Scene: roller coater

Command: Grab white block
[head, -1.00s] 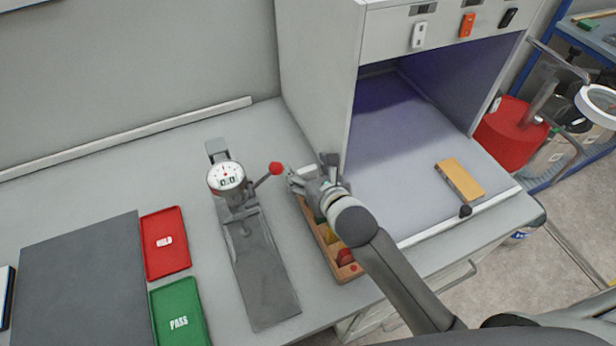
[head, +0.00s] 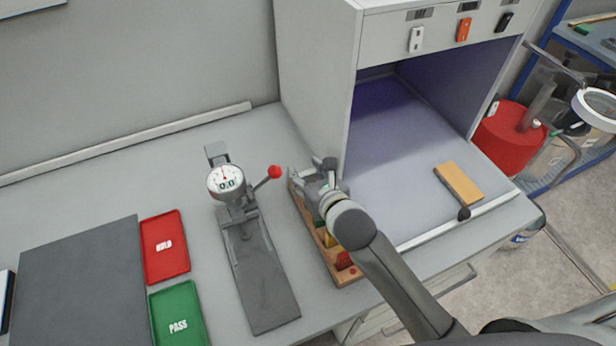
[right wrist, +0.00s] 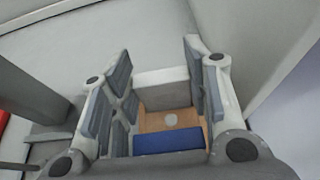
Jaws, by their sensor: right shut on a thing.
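The white block (right wrist: 163,88) shows in the right wrist view between the fingers of my right gripper (right wrist: 158,80). The gripper is shut on it. The block is at the far end of a wooden rack (right wrist: 172,121); I cannot tell whether it still touches the rack. In the head view my right gripper (head: 312,180) is over the far end of the same rack (head: 349,277), and it hides the white block there. My left gripper is not in view.
A dial gauge stand (head: 226,183) with a red knob is close on the left. A booth wall (head: 318,95) stands just behind and right.

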